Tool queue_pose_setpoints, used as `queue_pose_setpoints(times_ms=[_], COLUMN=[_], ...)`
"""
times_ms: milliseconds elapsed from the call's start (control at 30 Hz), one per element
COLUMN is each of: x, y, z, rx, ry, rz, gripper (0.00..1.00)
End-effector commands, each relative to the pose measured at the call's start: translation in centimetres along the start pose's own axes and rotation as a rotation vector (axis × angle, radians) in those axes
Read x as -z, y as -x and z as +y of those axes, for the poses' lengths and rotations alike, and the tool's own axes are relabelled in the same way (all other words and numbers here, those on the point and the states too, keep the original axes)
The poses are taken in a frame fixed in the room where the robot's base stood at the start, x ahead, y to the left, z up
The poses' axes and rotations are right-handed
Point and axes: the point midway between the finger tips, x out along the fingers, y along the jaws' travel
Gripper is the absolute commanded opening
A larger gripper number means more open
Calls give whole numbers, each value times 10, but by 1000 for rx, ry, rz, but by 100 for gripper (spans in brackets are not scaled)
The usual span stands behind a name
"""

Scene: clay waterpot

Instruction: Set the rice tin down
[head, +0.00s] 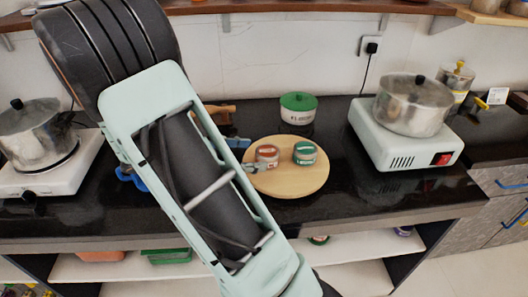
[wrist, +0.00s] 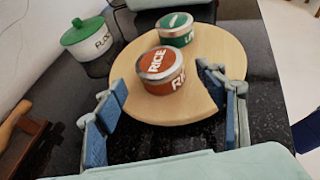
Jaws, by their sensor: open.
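The rice tin (wrist: 160,72), orange-red with a silver rim and RICE lettering, stands upright on the round wooden board (wrist: 222,60). In the head view the rice tin (head: 267,155) is on the left half of the board (head: 288,185). A green tin (wrist: 176,30) stands on the board just beyond it. My gripper (wrist: 160,92) is open, its blue-padded fingers spread to the left and right of the rice tin, with visible gaps on both sides. In the head view my arm hides most of my gripper.
A white flour pot with a green lid (head: 298,108) stands behind the board. A steel pot (head: 413,104) sits on a white cooker (head: 400,140) at the right. Another pot (head: 30,132) is on a hotplate at the left. The dark counter front of the board is clear.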

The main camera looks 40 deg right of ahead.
Motion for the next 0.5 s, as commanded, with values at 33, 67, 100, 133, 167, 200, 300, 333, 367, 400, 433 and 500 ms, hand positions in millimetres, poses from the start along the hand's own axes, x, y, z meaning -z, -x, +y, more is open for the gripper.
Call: queue_pose_setpoints(times_ms=[33,67,100,133,167,200,300,333,367,400,433,500], x=[-2,-2,-1,-1,-1,-1,0,0,0,0,0,0], y=[13,19,27,32,37,43,54,56,58,60,60,61], z=[1,1,1,1,1,0,0,0,0,0,0,0], rx=[-5,-4,-4,-4,-3,-2,-2,-1,0,0,0,1], ry=[0,0,1,1,1,1,1,1,1,1,1,1], rz=[0,1,0,0,1,0,0,0,0,0,0,0], gripper=[65,65,65,65,65,65,65,65,65,65,65,65])
